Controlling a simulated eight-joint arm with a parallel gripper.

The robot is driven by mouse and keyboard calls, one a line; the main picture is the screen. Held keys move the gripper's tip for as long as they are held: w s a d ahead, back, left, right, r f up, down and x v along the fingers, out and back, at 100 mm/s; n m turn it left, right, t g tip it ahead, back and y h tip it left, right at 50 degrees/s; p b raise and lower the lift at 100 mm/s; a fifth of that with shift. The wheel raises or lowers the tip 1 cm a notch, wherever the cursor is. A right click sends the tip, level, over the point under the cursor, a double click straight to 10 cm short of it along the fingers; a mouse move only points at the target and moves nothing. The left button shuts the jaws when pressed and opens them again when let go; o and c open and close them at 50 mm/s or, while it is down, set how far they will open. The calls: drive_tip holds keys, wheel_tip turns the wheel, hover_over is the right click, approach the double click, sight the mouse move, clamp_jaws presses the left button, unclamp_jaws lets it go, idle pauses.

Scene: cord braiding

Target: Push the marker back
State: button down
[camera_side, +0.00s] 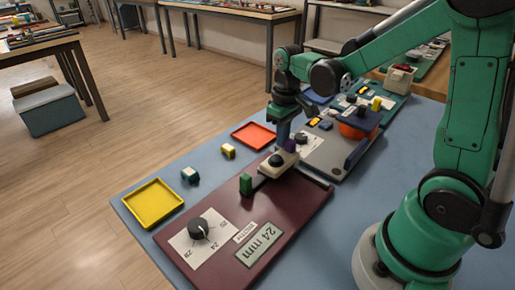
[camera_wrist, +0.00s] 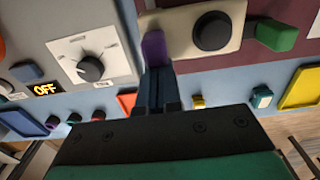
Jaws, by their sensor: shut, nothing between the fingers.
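A cream slider block (camera_side: 279,163) with a dark round knob sits on the maroon board (camera_side: 285,205). It has a green tab (camera_side: 246,184) at one end and a purple tab (camera_side: 290,146) at the other. I cannot tell which piece is the marker. In the wrist view the cream block (camera_wrist: 184,32), its black knob (camera_wrist: 212,31) and the green tab (camera_wrist: 277,35) lie at the top. My gripper (camera_side: 284,139) is shut and empty, pointing down beside the purple tab. In the wrist view its fingertips (camera_wrist: 157,68) overlap the purple tab (camera_wrist: 153,47); contact cannot be told.
The maroon board carries a black dial (camera_side: 198,229) and a "24 mm" label (camera_side: 259,244). A grey panel (camera_side: 325,150) with a dial adjoins it. Yellow (camera_side: 153,203) and orange-red (camera_side: 254,135) trays, a yellow block (camera_side: 228,151) and a teal block (camera_side: 190,175) stand on the left.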

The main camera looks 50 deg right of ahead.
drive_tip(key=shift+s, duration=3.55)
drive_tip(key=shift+w, duration=0.25)
drive_tip(key=shift+w, duration=0.4)
drive_tip(key=shift+r, duration=0.2)
wheel_tip(320, 180, up, 11)
drive_tip(key=shift+f, duration=0.15)
drive_tip(key=w+a+f+t, duration=0.1)
drive_tip(key=a+f+t, duration=0.3)
drive_tip(key=a+t, duration=0.3)
drive_tip(key=shift+w+a, duration=0.25)
drive_tip(key=shift+w, duration=0.1)
